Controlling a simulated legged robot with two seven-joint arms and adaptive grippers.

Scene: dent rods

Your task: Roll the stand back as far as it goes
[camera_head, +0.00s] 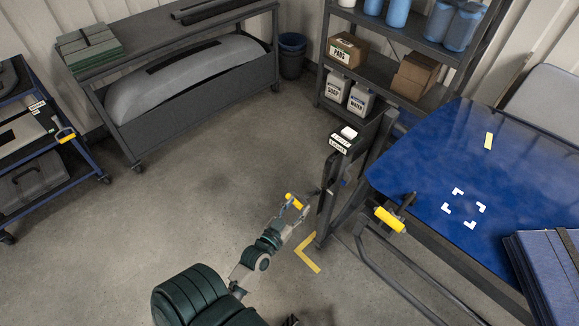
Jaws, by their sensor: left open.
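The stand (327,197) is a dark metal frame at the right, with a blue panel (420,160) lying across it. A yellow grip (390,220) sticks out on its near side. A second yellow grip (293,200) shows left of the dark upright, at my left gripper. My left gripper (297,204) is open, with its fingertips at this second grip; I cannot tell whether they touch it. My right gripper is not in view.
A yellow corner mark (308,254) lies on the floor beside the stand's foot. Behind stand a shelf (408,38) with bottles and boxes, and a bin (292,55). A bench (190,118) and a blue cart (52,198) stand left. The middle floor is clear.

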